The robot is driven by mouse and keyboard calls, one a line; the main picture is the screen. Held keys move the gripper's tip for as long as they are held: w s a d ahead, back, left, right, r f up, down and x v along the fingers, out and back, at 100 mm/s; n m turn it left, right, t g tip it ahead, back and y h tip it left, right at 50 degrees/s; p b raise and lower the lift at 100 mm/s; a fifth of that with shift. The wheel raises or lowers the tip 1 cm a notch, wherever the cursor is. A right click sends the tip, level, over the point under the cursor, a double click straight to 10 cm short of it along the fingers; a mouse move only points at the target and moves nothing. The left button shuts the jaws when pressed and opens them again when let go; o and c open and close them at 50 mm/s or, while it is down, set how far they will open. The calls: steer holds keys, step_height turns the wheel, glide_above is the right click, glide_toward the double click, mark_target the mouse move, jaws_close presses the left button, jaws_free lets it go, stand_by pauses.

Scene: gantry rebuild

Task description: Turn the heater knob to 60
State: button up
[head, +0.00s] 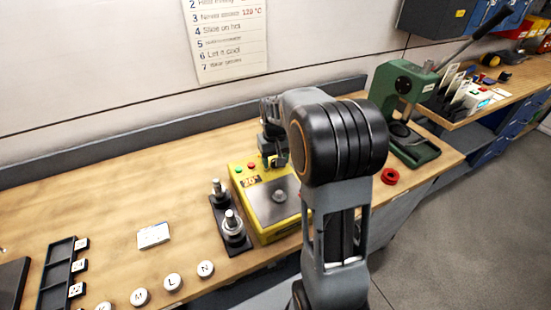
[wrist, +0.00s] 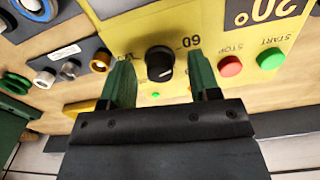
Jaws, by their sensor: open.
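The yellow heater (head: 272,228) stands on the bench, with a grey plate on top and a "20°" display. In the wrist view its yellow panel (wrist: 136,20) appears upside down, with the black knob (wrist: 160,60), a "60" mark beside it and another mark partly hidden by a finger. A white line on the knob points toward the picture's lower right. My gripper (wrist: 162,82) is open, its two green fingers on either side of the knob with gaps visible. In the head view my gripper (head: 273,160) is at the heater's far end, and the knob is hidden.
Red STOP (wrist: 230,66) and green START (wrist: 270,59) buttons sit close to one finger. A dark holder with metal posts (head: 231,222) stands left of the heater. A green press (head: 402,85) and red ring (head: 390,176) are to the right. The bench's back left is clear.

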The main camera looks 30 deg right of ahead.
step_height(320, 180, up, 14)
stand_by(0.6)
steer(key=shift+f, duration=0.1)
stand_by(0.4)
steer(key=s+a+f+t, duration=0.1)
steer(key=s+a+f, duration=0.1)
steer(key=s, duration=0.3)
steer(key=s+a+f+t, duration=0.1)
steer(key=s+a+f, duration=0.2)
steer(key=s+a, duration=0.1)
steer(key=s+a+f+n+t, duration=0.1)
steer(key=s+a+f, duration=0.1)
steer(key=s, duration=0.5)
steer(key=shift+s+a+f, duration=0.1)
steer(key=shift+a+f, duration=0.3)
steer(key=shift+f, duration=0.35)
steer(key=shift+s+a+r+t, duration=0.15)
steer(key=shift+s+r+t, duration=0.15)
steer(key=shift+t, duration=0.1)
steer(key=shift+r, duration=0.1)
